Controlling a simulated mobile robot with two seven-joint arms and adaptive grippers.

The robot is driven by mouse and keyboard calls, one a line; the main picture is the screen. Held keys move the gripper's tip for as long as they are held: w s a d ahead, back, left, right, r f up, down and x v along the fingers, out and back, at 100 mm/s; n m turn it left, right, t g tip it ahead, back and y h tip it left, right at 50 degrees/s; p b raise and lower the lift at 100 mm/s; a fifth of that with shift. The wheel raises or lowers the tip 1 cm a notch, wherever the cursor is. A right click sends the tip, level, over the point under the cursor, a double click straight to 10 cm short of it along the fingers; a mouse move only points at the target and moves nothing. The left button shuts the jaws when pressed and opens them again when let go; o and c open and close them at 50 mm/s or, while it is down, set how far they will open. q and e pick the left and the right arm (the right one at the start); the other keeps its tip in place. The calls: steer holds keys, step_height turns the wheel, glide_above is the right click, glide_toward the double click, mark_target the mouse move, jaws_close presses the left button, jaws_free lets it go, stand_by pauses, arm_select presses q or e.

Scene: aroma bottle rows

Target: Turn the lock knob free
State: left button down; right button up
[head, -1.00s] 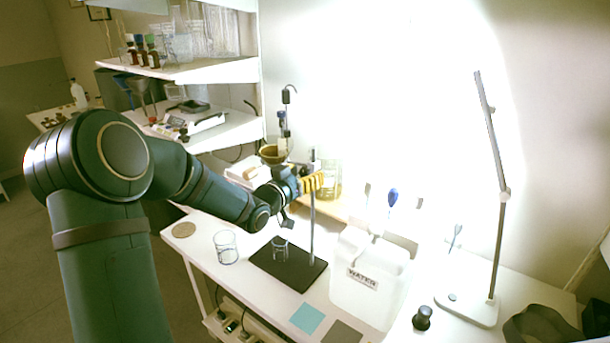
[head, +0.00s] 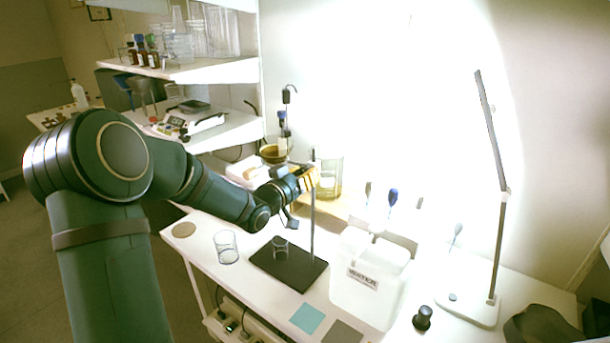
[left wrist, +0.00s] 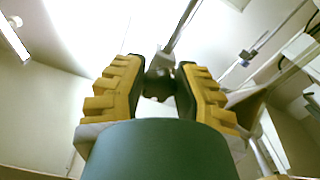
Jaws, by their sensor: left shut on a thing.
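My left gripper (head: 308,180) has its yellow fingers shut at the upper part of a metal stand rod (head: 313,225). The rod rises upright from a black base plate (head: 300,275) on the bench. In the left wrist view the two fingers stand on either side of a small dark lock knob (left wrist: 159,84), with the grey rod passing behind it. The knob is hidden by the fingers in the head view. My right gripper is out of view.
A white water container (head: 365,300) stands just right of the base plate. An empty beaker (head: 227,248) is to its left. A lamp (head: 498,230), a dark stopper-like object (head: 422,318) and a teal square (head: 307,318) are on the bench at the right and front.

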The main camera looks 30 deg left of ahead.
arm_select(q)
steer(key=shift+r, duration=0.1)
steer(key=c, duration=0.7)
jaws_free()
steer(key=shift+w, duration=0.1)
steer(key=shift+o, duration=0.2)
steer(key=s, duration=1.2)
steer(key=shift+a, duration=0.45)
